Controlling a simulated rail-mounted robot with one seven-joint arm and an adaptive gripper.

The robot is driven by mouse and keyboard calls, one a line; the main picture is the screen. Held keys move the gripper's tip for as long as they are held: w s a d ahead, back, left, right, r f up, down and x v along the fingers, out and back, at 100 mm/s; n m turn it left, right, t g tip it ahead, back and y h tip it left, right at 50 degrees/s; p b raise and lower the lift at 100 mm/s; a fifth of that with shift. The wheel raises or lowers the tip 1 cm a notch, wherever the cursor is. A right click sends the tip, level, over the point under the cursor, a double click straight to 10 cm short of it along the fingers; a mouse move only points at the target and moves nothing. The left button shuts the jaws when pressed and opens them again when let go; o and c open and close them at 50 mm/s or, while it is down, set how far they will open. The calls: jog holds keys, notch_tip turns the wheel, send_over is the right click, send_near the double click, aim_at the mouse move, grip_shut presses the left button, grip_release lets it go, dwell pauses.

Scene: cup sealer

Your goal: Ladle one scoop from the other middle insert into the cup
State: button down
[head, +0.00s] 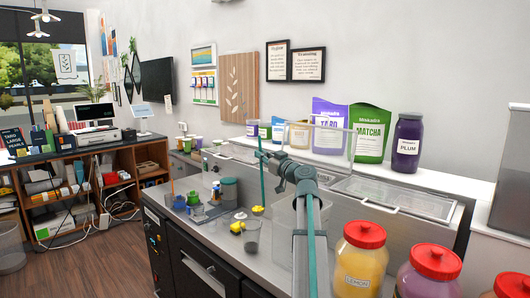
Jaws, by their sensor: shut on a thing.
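My gripper (268,157) is near the picture's middle above the counter, at the end of my grey arm. It is shut on a thin upright teal handle (262,182), which looks like the ladle's. A clear cup (251,238) stands on the counter below and slightly left of my gripper. The inserts are not clearly visible; a clear-lidded well (395,198) lies to the right, and my arm covers part of the area beside it.
Jars with red lids (360,262) stand at the front right. Pouches (370,133) and a plum jar (407,145) line the back ledge. Small cups and containers (195,203) crowd the left counter, with yellow pieces (238,227) near the cup. A clear bin (284,238) is beside my arm.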

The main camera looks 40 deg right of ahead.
jog(key=a+f+n+y+p, duration=0.1)
jog(key=a+f+n+y, duration=0.1)
jog(key=a+n, duration=0.75)
jog(key=w+a+f+n+g+b, duration=0.1)
jog(key=a+f+n+b, duration=0.6)
jog(key=b, duration=1.9)
jog(key=shift+w+a+f+g+y+b, duration=0.3)
jog(key=shift+a+f+b, duration=0.1)
jog(key=shift+a+f, duration=3.15)
jog(key=shift+a+r+n, duration=0.3)
jog(key=shift+a+n, duration=0.05)
